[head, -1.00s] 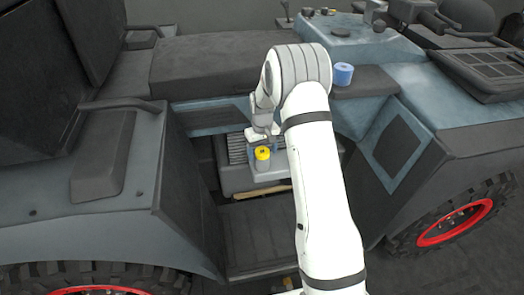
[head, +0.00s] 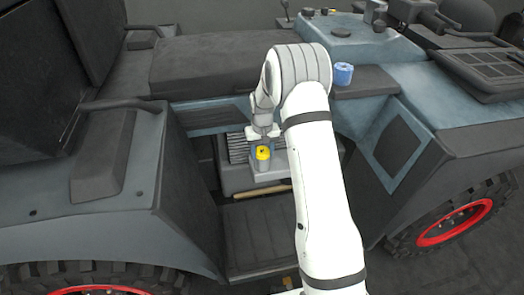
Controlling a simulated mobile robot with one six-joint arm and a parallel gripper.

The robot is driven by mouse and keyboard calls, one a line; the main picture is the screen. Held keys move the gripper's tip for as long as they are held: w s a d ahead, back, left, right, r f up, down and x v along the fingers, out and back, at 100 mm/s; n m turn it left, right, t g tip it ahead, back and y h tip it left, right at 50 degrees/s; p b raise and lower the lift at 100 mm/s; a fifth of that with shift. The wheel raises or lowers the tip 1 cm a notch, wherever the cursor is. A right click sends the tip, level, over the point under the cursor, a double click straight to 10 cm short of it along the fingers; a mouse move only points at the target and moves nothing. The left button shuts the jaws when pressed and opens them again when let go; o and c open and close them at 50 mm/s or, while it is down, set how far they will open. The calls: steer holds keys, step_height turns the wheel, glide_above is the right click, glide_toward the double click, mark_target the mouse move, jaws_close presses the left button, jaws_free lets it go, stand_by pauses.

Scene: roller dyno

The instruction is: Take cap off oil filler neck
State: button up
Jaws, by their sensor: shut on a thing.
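The yellow cap (head: 263,152) sits on top of the pale grey oil filler neck (head: 262,165), low in the recess of the vehicle's side. My gripper (head: 263,145) points down from above and is shut on the cap. The fingertips are small in the picture, and their far side is hidden. The cap appears upright and in contact with the neck; I cannot tell how tight it sits.
A blue roll (head: 343,74) stands on the ledge right of my arm. A wooden handle (head: 262,191) lies below the neck. Dark bodywork (head: 185,165) bounds the recess on the left, and a blue-grey panel (head: 395,145) on the right.

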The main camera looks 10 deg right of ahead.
mark_target(262, 151)
steer(key=c, duration=0.4)
steer(key=shift+n, duration=0.4)
steer(key=shift+r+p, duration=1.55)
steer(key=shift+r, duration=1)
steer(key=shift+m, duration=0.4)
steer(key=s+r+p, duration=0.1)
steer(key=s+p, duration=0.1)
steer(key=s, duration=0.2)
steer(key=s+r+p, duration=0.1)
steer(key=s+p, duration=0.2)
steer(key=s, duration=0.2)
steer(key=s+r+p, duration=0.1)
steer(key=s+p, duration=0.2)
steer(key=s, duration=0.1)
steer(key=shift+s+a+r, duration=0.15)
steer(key=shift+a+r, duration=0.05)
steer(key=shift+a, duration=0.2)
